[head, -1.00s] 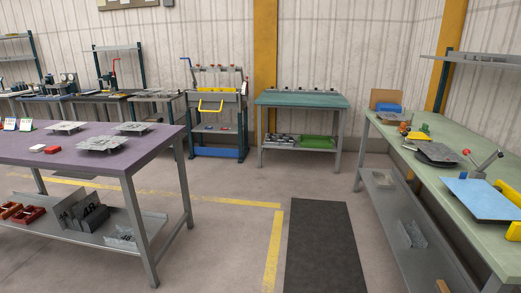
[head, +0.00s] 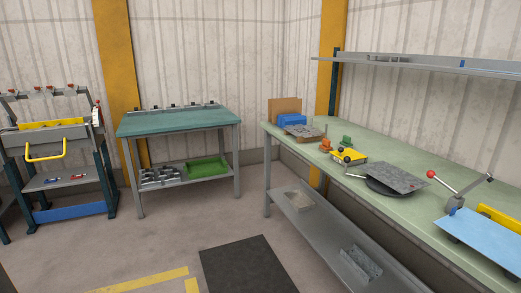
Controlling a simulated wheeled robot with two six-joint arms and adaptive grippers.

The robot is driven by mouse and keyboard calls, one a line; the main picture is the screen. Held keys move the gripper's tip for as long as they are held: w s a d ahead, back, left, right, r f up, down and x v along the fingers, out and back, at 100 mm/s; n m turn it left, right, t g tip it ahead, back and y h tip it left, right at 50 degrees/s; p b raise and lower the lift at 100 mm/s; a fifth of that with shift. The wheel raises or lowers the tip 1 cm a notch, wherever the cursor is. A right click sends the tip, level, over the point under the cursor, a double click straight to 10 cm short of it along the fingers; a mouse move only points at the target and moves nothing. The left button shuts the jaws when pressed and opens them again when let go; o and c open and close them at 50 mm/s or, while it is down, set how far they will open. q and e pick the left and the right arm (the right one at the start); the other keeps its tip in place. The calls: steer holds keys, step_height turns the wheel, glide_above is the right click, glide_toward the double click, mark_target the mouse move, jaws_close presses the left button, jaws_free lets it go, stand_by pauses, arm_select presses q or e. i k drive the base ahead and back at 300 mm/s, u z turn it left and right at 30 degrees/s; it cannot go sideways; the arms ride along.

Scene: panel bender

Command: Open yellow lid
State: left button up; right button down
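A panel bender (head: 55,138) stands at the left, with grey and dark blue framing. It has a yellow handle (head: 45,156) on its front and a yellow strip (head: 60,124) along its top. On the green bench at the right is a small yellow block-like thing with dark round spots (head: 348,156). A yellow piece (head: 500,219) stands behind a light blue plate at the right edge. I cannot tell which of these is the yellow lid. Neither of my grippers is in view.
The long green bench (head: 385,150) runs along the right wall, with a red-knobbed lever (head: 450,188) and a blue plate (head: 485,240). A teal table (head: 180,121) with a green tray (head: 207,170) below stands at the back. The floor around the dark mat (head: 250,266) is clear.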

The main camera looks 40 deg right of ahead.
mark_target(349, 150)
steer(key=z, duration=0.25)
steer(key=i, duration=1.15)
steer(key=z, duration=0.95)
steer(key=i, duration=0.75)
steer(key=z, duration=0.9)
